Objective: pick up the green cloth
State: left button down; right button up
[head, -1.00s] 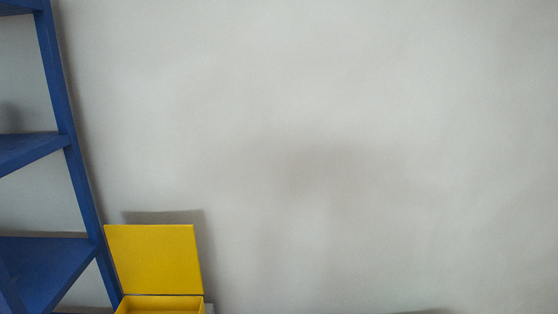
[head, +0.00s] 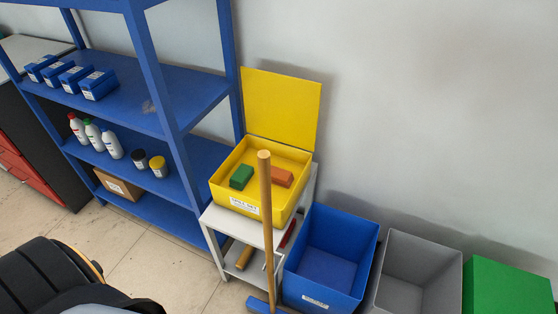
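A small green item (head: 241,177), which looks like a folded cloth or block, lies in the open yellow box (head: 225,192) on a small white stand. An orange-brown item (head: 282,177) lies beside it, to its right, partly behind a wooden pole. The yellow lid (head: 281,107) stands upright at the back of the box. Neither of my grippers shows in the head view, so their state is hidden.
A wooden-handled broom (head: 265,200) stands in front of the yellow box. A blue bin (head: 330,262), a grey bin (head: 422,262) and a green bin (head: 505,290) stand to the right. Blue shelving (head: 185,85) stands left. A black padded object (head: 45,280) fills the lower left. Floor is clear between.

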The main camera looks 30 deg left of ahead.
aim_at(242, 177)
jog(key=u, duration=1.05)
